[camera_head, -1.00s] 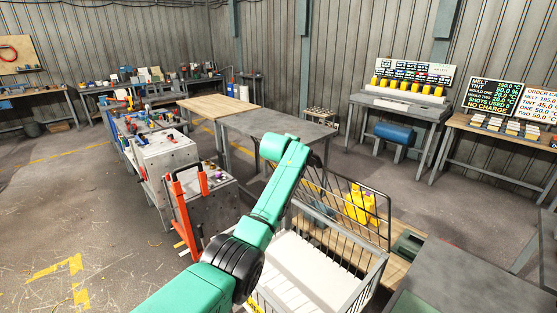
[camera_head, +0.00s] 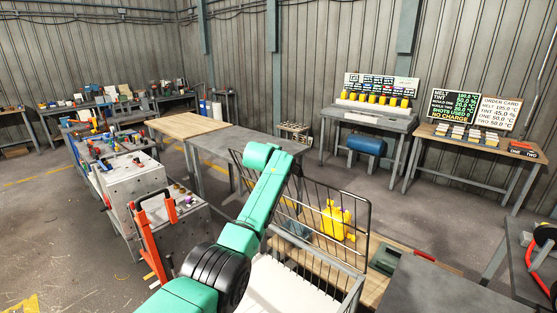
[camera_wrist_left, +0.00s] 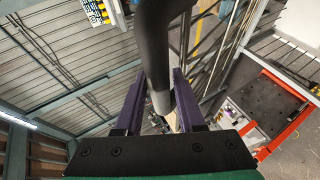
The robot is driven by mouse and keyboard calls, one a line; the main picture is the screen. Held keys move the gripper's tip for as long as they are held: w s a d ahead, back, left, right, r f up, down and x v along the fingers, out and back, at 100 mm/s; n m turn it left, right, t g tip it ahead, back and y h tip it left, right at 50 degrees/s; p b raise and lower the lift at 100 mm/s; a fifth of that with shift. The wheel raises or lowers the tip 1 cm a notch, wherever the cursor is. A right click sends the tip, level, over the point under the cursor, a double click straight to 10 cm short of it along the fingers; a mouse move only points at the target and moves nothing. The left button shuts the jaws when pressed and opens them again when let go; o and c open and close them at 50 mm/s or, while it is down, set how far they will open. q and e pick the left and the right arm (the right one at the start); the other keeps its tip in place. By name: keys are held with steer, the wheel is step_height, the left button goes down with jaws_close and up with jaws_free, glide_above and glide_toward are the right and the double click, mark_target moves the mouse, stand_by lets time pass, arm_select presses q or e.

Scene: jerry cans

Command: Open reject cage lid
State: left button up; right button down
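The reject cage (camera_head: 354,296) is a pale wire basket at the bottom centre of the head view. Its dark wire lid (camera_head: 368,232) stands raised and steep at the cage's far side. My teal left arm crosses in front of it and hides my left gripper there. In the left wrist view, the purple fingers of my left gripper (camera_wrist_left: 160,80) stand apart with a thick dark bar (camera_wrist_left: 155,35) between them, apparently the lid's frame. The fingers seem to close on both its sides; the exact contact is hard to see. My right gripper is in neither view.
A yellow jerry can (camera_head: 335,222) stands beyond the lid on a wooden surface, with a green item (camera_head: 385,260) nearby. A grey table (camera_head: 430,285) is at right. A grey machine with an orange-red frame (camera_head: 152,235) stands left of my arm. Open floor lies far left.

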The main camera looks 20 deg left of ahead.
arm_select(q)
steer(key=shift+f, duration=0.1)
steer(key=shift+s+d+b, duration=0.15)
steer(key=shift+s+b, duration=0.3)
steer(key=shift+b, duration=0.2)
steer(key=b+v, duration=0.5)
steer(key=v, duration=0.9)
steer(key=shift+w+r+b, duration=0.15)
steer(key=shift+r+b, duration=0.05)
steer(key=shift+b, duration=0.15)
